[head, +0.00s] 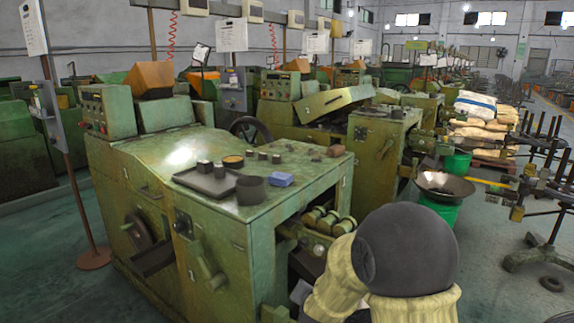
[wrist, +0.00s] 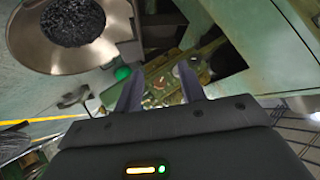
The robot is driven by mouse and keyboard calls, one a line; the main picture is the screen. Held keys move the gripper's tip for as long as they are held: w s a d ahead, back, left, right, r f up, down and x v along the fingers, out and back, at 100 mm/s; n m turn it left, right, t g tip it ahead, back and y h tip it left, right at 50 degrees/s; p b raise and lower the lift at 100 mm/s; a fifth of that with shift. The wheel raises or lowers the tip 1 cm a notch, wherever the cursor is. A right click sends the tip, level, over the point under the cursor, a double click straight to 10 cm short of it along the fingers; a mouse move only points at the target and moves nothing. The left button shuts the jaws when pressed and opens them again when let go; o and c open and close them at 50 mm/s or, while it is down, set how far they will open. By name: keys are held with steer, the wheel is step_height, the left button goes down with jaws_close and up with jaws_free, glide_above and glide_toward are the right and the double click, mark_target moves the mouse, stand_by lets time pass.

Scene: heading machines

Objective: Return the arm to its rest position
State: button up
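My arm (head: 405,250) shows at the lower right of the head view as a dark round joint with cream-coloured covers. It is bent in front of the green heading machine (head: 245,215). My gripper (wrist: 158,88) shows in the wrist view with its two dark fingers apart and nothing between them. The gripper itself is hidden behind my arm in the head view. Beyond the fingertips I see machine parts and the machine's green side.
Open floor (head: 490,250) lies right of my arm.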

steer(key=s+d+n+g, duration=0.3)
steer(key=s+d+g, duration=0.1)
steer(key=s, duration=0.8)
steer(key=s+d+n+g, duration=0.4)
steer(key=s+d, duration=0.1)
steer(key=s, duration=0.6)
step_height(320, 180, up, 24)
steer(key=p, duration=2.4)
steer(key=shift+a+r+y, duration=0.15)
steer(key=shift+a+y, duration=0.15)
